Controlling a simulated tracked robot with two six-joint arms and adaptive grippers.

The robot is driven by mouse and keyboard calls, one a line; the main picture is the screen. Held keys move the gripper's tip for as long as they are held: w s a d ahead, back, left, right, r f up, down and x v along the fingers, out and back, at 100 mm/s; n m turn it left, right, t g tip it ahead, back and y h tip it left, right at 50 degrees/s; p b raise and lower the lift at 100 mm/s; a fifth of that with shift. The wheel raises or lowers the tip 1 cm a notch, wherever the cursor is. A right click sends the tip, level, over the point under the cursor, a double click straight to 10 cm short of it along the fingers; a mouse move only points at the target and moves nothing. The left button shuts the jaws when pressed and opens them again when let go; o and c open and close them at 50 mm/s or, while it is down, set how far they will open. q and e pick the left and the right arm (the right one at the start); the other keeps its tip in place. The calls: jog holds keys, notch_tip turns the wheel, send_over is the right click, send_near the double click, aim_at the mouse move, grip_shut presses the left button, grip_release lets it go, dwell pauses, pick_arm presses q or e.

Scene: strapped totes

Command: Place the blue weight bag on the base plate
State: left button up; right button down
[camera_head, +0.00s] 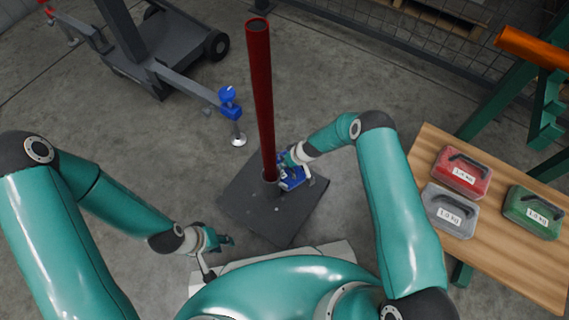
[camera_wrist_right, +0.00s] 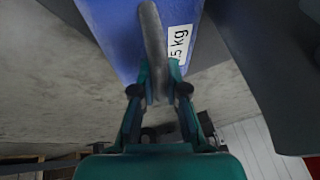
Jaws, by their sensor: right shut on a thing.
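The blue weight bag (camera_head: 290,181) is at the right side of the red post's foot, over the dark base plate (camera_head: 250,212). My right gripper (camera_head: 297,165) is shut on the bag's handle. In the right wrist view the blue bag (camera_wrist_right: 115,30) fills the top, with a white label ending in "5 kg", and the gripper (camera_wrist_right: 159,80) closes around its grey handle. I cannot tell whether the bag touches the plate. My left gripper (camera_head: 222,240) is empty, low and left of the plate; its finger opening is too small to judge.
The red post (camera_head: 262,100) rises from the plate. A wooden table (camera_head: 500,265) at right holds a red bag (camera_head: 462,172), a grey bag (camera_head: 449,210) and a green bag (camera_head: 533,212). A wheeled grey frame with a blue clamp (camera_head: 230,102) stands at upper left. Floor left of the plate is clear.

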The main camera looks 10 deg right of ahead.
jog(key=c, duration=1.2)
grip_release()
jog(key=shift+r, duration=0.1)
jog(key=shift+d+r, duration=0.1)
jog(key=shift+r, duration=0.1)
jog(key=v, duration=1.1)
jog(key=s+a+r+m+g, duration=0.1)
jog(key=s+m, duration=0.2)
jog(key=s, duration=0.9)
jog(key=s+a+r+m+g, duration=0.1)
jog(key=s+a+r+m, duration=0.1)
jog(key=s, duration=1)
jog(key=shift+s+a+m+g, duration=0.15)
jog(key=shift+s+m+g, duration=0.25)
jog(key=shift+m, duration=0.1)
